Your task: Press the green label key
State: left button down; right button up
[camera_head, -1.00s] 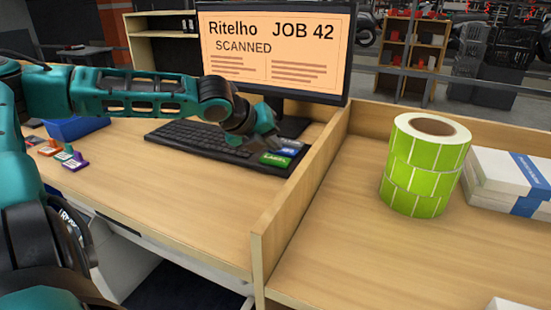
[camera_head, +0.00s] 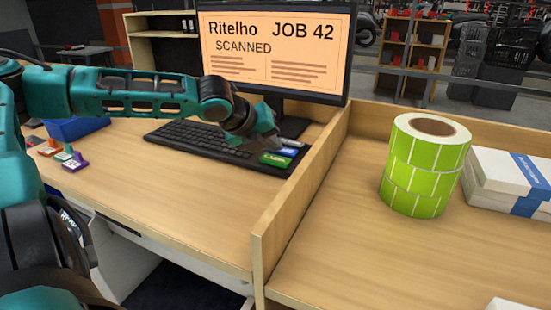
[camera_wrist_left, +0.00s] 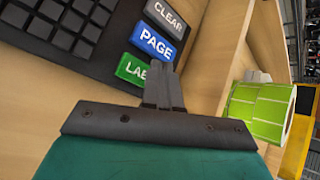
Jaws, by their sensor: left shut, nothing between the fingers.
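The green label key (camera_head: 275,159) is at the right front end of the black keyboard (camera_head: 190,136). In the left wrist view the green key (camera_wrist_left: 130,69) shows the letters "LAB"; the rest is hidden behind my fingers. My left gripper (camera_head: 277,146) is shut and empty, pointing down at the key group. In the wrist view its fingertips (camera_wrist_left: 162,72) overlap the right end of the green key, just below the blue PAGE key (camera_wrist_left: 153,40). I cannot tell whether they touch the key. My right gripper is not in view.
A grey CLEAR key (camera_wrist_left: 166,16) lies beyond the blue one. A wooden divider (camera_head: 300,185) stands right of the keyboard, with a green label roll stack (camera_head: 415,180) beyond it. Small coloured items (camera_head: 75,162) lie at the left.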

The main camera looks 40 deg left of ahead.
aim_at(272, 160)
pick_arm(q)
jog(key=shift+f, duration=0.15)
jog(key=shift+f, duration=0.25)
jog(key=shift+f+b, duration=0.35)
jog(key=shift+f, duration=0.15)
dwell(0.8)
jog(key=shift+r, duration=0.1)
jog(key=shift+r+p, duration=0.8)
jog(key=shift+p, duration=0.3)
notch_tip(272, 160, up, 5)
jog(key=p, duration=0.5)
jog(key=shift+r+p, duration=0.1)
jog(key=shift+p, duration=0.25)
